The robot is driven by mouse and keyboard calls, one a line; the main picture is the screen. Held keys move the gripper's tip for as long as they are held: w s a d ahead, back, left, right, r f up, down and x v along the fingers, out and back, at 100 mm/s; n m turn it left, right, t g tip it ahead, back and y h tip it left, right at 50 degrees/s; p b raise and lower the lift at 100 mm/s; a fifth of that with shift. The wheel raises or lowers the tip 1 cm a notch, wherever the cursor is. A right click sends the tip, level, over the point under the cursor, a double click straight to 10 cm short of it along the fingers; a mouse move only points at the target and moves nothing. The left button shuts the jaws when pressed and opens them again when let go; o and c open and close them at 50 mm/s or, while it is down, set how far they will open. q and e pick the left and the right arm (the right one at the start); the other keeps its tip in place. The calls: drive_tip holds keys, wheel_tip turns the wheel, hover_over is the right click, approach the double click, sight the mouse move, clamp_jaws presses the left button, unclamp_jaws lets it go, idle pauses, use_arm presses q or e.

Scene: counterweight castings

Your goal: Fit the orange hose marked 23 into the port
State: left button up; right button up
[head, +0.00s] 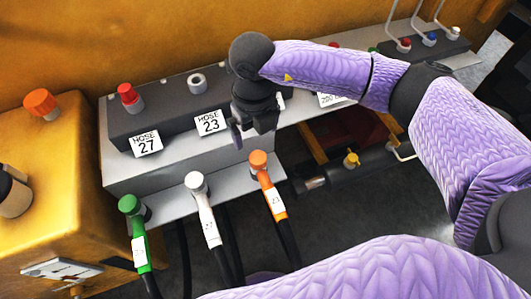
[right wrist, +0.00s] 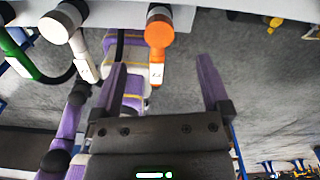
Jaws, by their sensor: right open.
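The orange hose (head: 270,185) hangs from a bracket on the front ledge, its orange end up and a white tag on its side; the tag looks like 23. An open grey ring port (head: 197,82) stands on the dark block behind the label HOSE 23 (head: 208,123). My right gripper (head: 243,135) is just above and left of the orange hose. In the right wrist view its open fingers (right wrist: 160,66) point toward the orange hose (right wrist: 158,38), with nothing gripped between them. My left gripper is not in view.
Green (head: 138,232) and white (head: 202,205) hoses hang left of the orange one. A red-capped port (head: 129,96) stands behind label HOSE 27 (head: 146,143). A yellow cabinet (head: 50,200) is at left. My right arm hides part of the block.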

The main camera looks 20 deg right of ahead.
sight(258, 158)
drive_tip(key=shift+w+d+f, duration=0.1)
drive_tip(key=shift+d+f, duration=0.05)
drive_tip(key=shift+f, duration=0.2)
drive_tip(key=f+b, duration=0.1)
drive_tip(key=f, duration=0.2)
drive_tip(key=s+f+b, duration=0.1)
drive_tip(key=f, duration=0.2)
drive_tip(key=f+b, duration=0.1)
drive_tip(key=f, duration=0.2)
drive_tip(key=shift+s, duration=0.15)
drive_tip(key=shift+a+f, duration=0.1)
drive_tip(key=shift+a, duration=0.1)
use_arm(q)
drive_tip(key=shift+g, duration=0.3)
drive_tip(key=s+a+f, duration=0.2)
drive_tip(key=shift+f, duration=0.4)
use_arm(e)
drive_tip(key=c, duration=0.4)
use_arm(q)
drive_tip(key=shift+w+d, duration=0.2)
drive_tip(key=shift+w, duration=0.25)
use_arm(e)
clamp_jaws()
